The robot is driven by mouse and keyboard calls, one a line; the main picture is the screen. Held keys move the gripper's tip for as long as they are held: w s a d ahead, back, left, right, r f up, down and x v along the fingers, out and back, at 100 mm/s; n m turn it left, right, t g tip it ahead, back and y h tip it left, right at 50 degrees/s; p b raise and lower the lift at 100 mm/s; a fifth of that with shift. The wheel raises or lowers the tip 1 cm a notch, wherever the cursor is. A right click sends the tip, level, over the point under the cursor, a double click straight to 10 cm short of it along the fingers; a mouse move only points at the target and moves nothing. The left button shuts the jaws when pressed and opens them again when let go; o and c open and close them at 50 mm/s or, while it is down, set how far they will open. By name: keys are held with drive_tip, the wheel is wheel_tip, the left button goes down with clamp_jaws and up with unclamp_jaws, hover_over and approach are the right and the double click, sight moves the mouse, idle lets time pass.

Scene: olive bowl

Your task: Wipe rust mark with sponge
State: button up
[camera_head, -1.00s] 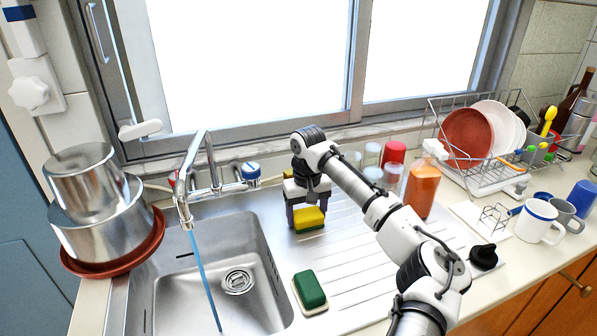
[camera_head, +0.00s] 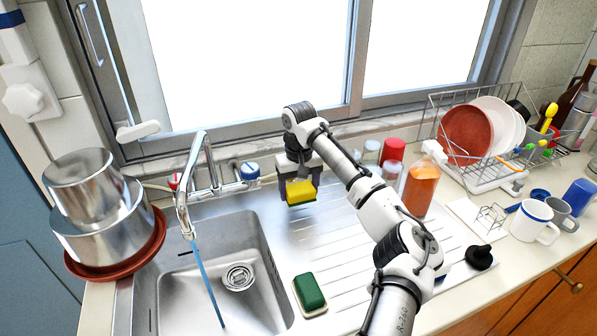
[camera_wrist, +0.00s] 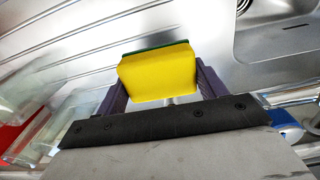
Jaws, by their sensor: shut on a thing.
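A yellow sponge with a green scouring side (camera_head: 301,193) is held in my gripper (camera_head: 300,192) over the upper left part of the ribbed steel drainboard (camera_head: 345,245). In the wrist view the sponge (camera_wrist: 158,75) sits between the two purple fingers, yellow face toward the camera and green edge on the far side. The gripper is shut on it. The sponge looks raised off the steel, though the gap is hard to judge. I cannot make out a rust mark in either view; the sponge and gripper cover part of the board.
A green sponge (camera_head: 309,292) lies by the sink basin (camera_head: 215,285). Water runs from the tap (camera_head: 190,190). An orange bottle (camera_head: 421,187), red-lidded jar (camera_head: 391,152) and glasses stand right of my gripper. Stacked pots (camera_head: 95,215) are left, a dish rack (camera_head: 480,165) right.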

drive_tip(key=shift+r, duration=1.75)
